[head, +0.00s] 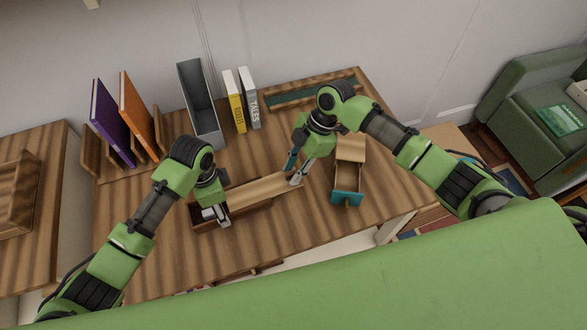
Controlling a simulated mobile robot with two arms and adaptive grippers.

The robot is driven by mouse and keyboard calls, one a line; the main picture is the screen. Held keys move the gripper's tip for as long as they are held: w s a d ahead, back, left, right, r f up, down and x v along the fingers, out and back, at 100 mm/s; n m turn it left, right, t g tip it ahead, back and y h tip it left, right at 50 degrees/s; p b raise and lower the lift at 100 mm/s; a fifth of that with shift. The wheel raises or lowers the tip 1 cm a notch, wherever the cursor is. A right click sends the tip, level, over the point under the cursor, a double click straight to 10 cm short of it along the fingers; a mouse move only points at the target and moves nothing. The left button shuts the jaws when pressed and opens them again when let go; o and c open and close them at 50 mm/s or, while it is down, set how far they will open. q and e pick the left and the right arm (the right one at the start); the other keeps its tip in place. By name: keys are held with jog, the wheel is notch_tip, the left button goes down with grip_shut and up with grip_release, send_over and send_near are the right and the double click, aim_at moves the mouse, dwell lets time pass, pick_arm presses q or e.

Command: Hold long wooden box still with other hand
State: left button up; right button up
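The long wooden box (262,209) lies on the plank-topped table, with a dark body and a paler lid-like board (262,190) over it. The board reaches past the box's right end, and the box's left end looks uncovered. My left gripper (216,214) is at that left end, its grey fingers at or over the front wall; whether they pinch it is unclear. My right gripper (294,174) points down at the board's right end. A teal piece shows beside its fingers. Its grip on the board cannot be made out.
A small wooden box with a teal-fronted drawer (347,197) stands right of my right gripper. Behind are a grey file holder (200,106), yellow and grey books (235,103), a bookend rack with purple and orange books (112,124), and a shallow tray (312,92). A green armchair (535,110) is far right.

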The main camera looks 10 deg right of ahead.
jog(key=v, duration=1.1)
jog(key=shift+d+r, duration=0.2)
jog(key=shift+r, duration=0.15)
pick_arm(q)
jog(key=o, duration=1.6)
notch_tip(320, 180, up, 7)
jog(key=p, duration=0.8)
jog(key=shift+r+p, duration=0.15)
jog(key=shift+p, duration=0.2)
pick_arm(e)
notch_tip(320, 180, up, 8)
jog(key=shift+r, duration=0.2)
pick_arm(q)
jog(key=shift+o, duration=0.2)
